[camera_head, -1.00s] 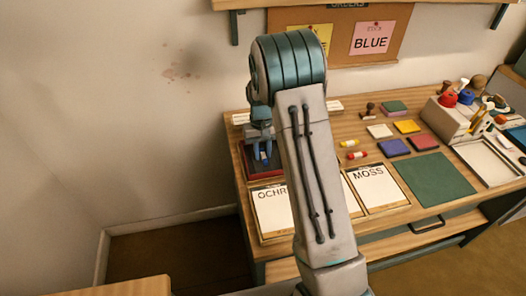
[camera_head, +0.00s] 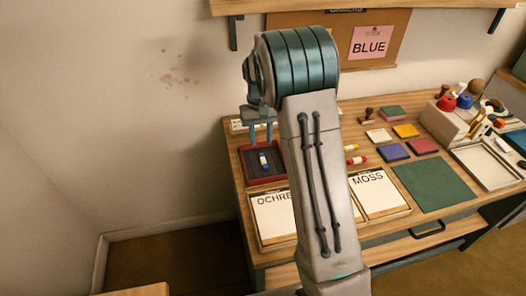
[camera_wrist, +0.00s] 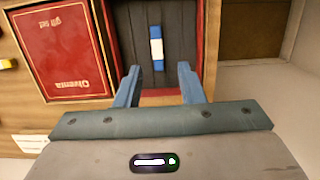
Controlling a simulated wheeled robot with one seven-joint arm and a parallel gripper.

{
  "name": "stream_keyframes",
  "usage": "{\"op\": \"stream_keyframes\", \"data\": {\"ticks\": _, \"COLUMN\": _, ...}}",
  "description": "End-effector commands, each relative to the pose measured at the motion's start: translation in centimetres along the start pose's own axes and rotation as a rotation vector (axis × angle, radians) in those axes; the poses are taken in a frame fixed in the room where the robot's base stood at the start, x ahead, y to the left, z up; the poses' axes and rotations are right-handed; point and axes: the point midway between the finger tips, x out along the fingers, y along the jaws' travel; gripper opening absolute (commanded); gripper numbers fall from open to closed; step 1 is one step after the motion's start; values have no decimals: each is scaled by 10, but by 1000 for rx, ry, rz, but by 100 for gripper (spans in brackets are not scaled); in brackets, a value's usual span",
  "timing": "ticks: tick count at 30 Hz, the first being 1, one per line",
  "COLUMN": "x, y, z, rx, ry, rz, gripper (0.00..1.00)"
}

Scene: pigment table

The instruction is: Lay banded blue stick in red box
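The blue stick with a white band (camera_head: 264,161) lies inside the open red box (camera_head: 249,176) at the left end of the table. In the wrist view the stick (camera_wrist: 157,48) rests on the box's dark ribbed lining, apart from its walls. My gripper (camera_head: 261,137) is above the box, raised clear of the stick. In the wrist view my gripper (camera_wrist: 160,80) has its two blue fingers spread wide with nothing between them.
A red lid marked "gift set" (camera_wrist: 62,52) lies beside the box. Cards marked OCHRE (camera_head: 272,216) and MOSS (camera_head: 378,192) lie in front. Red and yellow sticks (camera_head: 356,160) and coloured pads (camera_head: 394,150) lie to the right. My arm hides part of the table's middle.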

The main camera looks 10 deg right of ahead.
Motion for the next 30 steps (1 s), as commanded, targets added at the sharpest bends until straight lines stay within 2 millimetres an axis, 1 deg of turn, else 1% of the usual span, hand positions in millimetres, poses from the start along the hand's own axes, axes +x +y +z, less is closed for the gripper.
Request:
{"op": "stream_keyframes", "data": {"ticks": 1, "x": -11, "y": 0, "z": -1, "rx": 1, "ry": 5, "rz": 0, "gripper": 35}}
{"op": "stream_keyframes", "data": {"ticks": 3, "x": -22, "y": 1, "z": 0, "rx": 1, "ry": 4, "rz": 0, "gripper": 35}}
{"op": "stream_keyframes", "data": {"ticks": 9, "x": -42, "y": 2, "z": 0, "rx": 3, "ry": 5, "rz": -1, "gripper": 35}}
{"op": "stream_keyframes", "data": {"ticks": 11, "x": -47, "y": 2, "z": 5, "rx": 4, "ry": 11, "rz": -3, "gripper": 35}}
{"op": "stream_keyframes", "data": {"ticks": 14, "x": -59, "y": 3, "z": 20, "rx": 8, "ry": 33, "rz": -8, "gripper": 35}}
{"op": "stream_keyframes", "data": {"ticks": 17, "x": -74, "y": 4, "z": 47, "rx": 12, "ry": 72, "rz": -16, "gripper": 35}}
{"op": "stream_keyframes", "data": {"ticks": 22, "x": -93, "y": 4, "z": 104, "rx": 18, "ry": 148, "rz": -27, "gripper": 35}}
{"op": "stream_keyframes", "data": {"ticks": 27, "x": -99, "y": 2, "z": 162, "rx": 18, "ry": 224, "rz": -28, "gripper": 35}}
{"op": "stream_keyframes", "data": {"ticks": 29, "x": -98, "y": 2, "z": 183, "rx": 18, "ry": 252, "rz": -27, "gripper": 35}}
{"op": "stream_keyframes", "data": {"ticks": 30, "x": -96, "y": 2, "z": 196, "rx": 19, "ry": 268, "rz": -26, "gripper": 35}}
